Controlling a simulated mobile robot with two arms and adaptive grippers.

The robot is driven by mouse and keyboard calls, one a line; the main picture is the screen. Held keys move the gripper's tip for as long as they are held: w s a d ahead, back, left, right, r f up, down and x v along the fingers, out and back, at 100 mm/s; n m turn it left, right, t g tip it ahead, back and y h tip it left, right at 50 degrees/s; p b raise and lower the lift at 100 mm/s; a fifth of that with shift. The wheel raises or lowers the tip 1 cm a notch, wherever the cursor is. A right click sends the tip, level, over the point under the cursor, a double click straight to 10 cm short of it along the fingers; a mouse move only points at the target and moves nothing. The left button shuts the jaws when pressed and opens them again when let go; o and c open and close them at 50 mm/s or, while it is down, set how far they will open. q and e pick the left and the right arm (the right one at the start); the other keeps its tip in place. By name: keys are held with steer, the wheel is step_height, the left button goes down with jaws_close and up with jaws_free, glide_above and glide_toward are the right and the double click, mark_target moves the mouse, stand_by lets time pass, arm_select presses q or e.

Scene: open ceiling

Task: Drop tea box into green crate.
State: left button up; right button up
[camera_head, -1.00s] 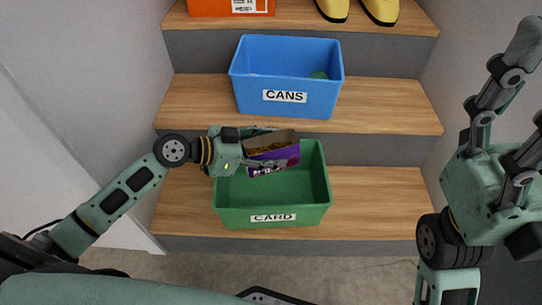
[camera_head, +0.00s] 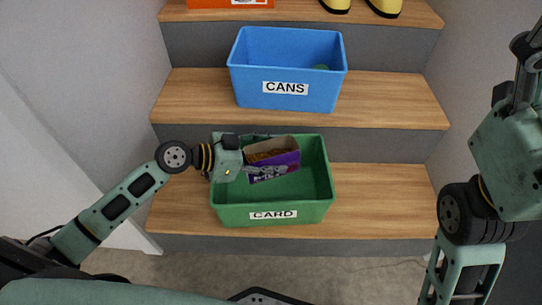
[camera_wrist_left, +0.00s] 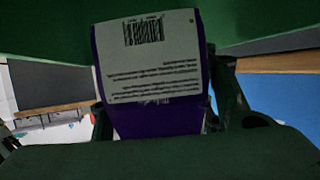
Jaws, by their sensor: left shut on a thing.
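The purple tea box (camera_head: 273,160), with a brown top face, is in my left gripper (camera_head: 250,157). The box is over the back left part of the green crate (camera_head: 272,214), labelled CARD, and looks at or below the rim; whether it touches the floor of the crate I cannot tell. In the left wrist view the tea box (camera_wrist_left: 155,70) shows a printed face with a barcode between the dark fingers. My right gripper (camera_head: 525,75) is at the right edge, partly cut off, away from the crate; its fingertips are not clear.
A blue crate (camera_head: 285,88) labelled CANS stands on the step above. An orange box (camera_head: 230,3) and yellow boots (camera_head: 383,6) are on the top step. Bare wood (camera_head: 385,200) lies right of the green crate. Grey walls flank the steps.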

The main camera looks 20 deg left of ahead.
arm_select(q)
steer(key=o, duration=1.3)
steer(key=shift+s+a, duration=0.1)
steer(key=v, duration=1.1)
steer(key=shift+s+a+r, duration=0.2)
steer(key=shift+s+a, duration=0.05)
